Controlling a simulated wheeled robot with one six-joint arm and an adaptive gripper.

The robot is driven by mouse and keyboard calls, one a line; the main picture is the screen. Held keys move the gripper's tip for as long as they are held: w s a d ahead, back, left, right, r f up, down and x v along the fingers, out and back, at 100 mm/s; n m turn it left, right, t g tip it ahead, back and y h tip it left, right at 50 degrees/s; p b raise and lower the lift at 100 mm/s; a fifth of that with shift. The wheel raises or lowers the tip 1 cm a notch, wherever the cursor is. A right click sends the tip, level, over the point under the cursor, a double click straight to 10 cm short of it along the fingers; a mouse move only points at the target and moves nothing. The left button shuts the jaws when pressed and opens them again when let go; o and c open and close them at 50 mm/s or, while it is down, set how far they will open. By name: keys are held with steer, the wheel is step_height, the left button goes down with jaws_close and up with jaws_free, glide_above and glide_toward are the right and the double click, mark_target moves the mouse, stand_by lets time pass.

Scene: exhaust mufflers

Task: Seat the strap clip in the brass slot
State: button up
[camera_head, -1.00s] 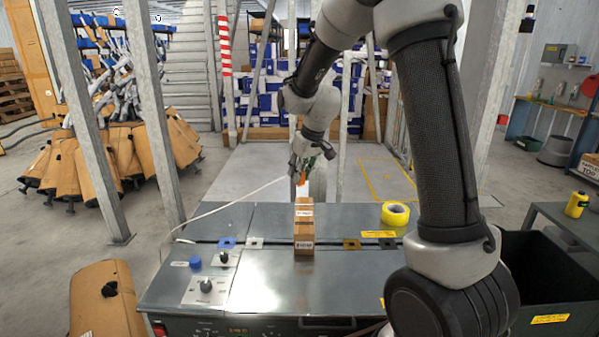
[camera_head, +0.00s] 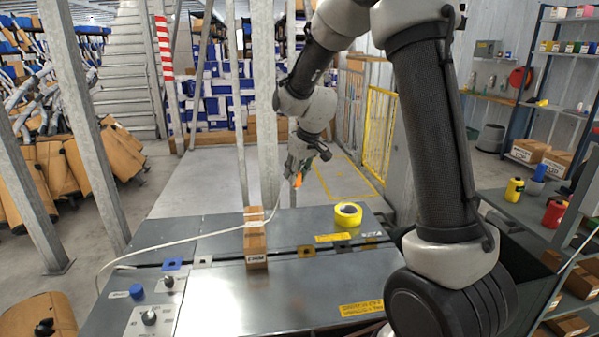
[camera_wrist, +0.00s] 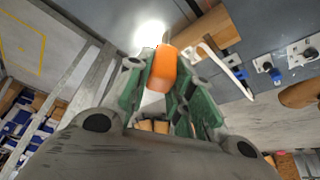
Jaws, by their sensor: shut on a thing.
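The orange strap clip (camera_head: 298,180) is held between the green fingers of my gripper (camera_head: 300,165), above and beyond the far edge of the grey bench. It also shows in the wrist view (camera_wrist: 162,70), between the fingertips. A white strap (camera_head: 200,240) runs from the bench's left side over the cardboard box to the gripper. The brass slot (camera_head: 306,251) appears as a small plate in the bench groove, right of the box; it is small and hard to make out. The clip is apart from it.
The cardboard box (camera_head: 256,240) stands across the groove. A blue plate (camera_head: 172,264) and a silver plate (camera_head: 203,261) lie left of it. A yellow tape roll (camera_head: 348,214) sits back right. Knobs (camera_head: 149,317) are front left. The front bench top is clear.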

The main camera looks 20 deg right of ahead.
steer(key=w+a+f+n+g+y, duration=0.15)
steer(key=a+f+n, duration=0.25)
steer(key=a, duration=0.6)
steer(key=w+a+f+n+g+y, duration=0.1)
steer(key=w+a+f+n, duration=0.2)
steer(key=a, duration=0.8)
steer(key=w+a+f+n+g+y, duration=0.1)
steer(key=a+f+n, duration=0.35)
steer(key=a, duration=0.55)
steer(key=s+d, duration=0.3)
steer(key=d, duration=0.9)
steer(key=s+d, duration=0.2)
steer(key=d, duration=1)
steer(key=s+d+f, duration=0.2)
steer(key=d+f, duration=0.5)
steer(key=d, duration=0.3)
steer(key=shift+s+f+n, duration=0.25)
steer(key=shift+f+n, duration=0.05)
steer(key=shift+n, duration=0.05)
steer(key=shift+h, duration=0.25)
steer(key=shift+f, duration=0.15)
